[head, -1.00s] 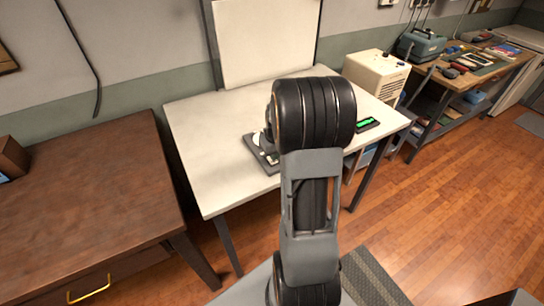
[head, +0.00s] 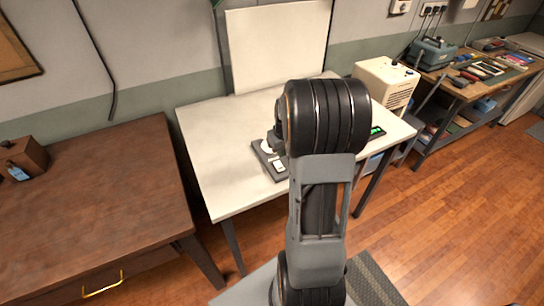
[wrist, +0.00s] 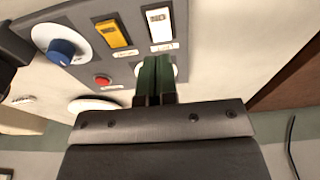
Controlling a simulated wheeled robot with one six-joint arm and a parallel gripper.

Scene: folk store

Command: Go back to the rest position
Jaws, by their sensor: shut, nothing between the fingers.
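In the wrist view my gripper (wrist: 155,78) has its two green fingers together with nothing between them. The fingertips are close to a grey control panel (wrist: 120,73), in front of a round white part near its edge. I cannot tell whether they touch it. The panel carries a blue knob (wrist: 62,50), a yellow switch (wrist: 111,33), a white switch (wrist: 159,25) and a red button (wrist: 102,80). In the head view the panel (head: 264,160) lies on the white table (head: 215,150), partly hidden by my arm. My fingers are hidden there.
A brown wooden desk (head: 90,200) stands at left with a small wooden box (head: 24,157). A device with a green display (head: 377,131) lies on the white table. A cream box (head: 386,82) and a workbench (head: 460,90) with tools are at right. Wood floor at right is clear.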

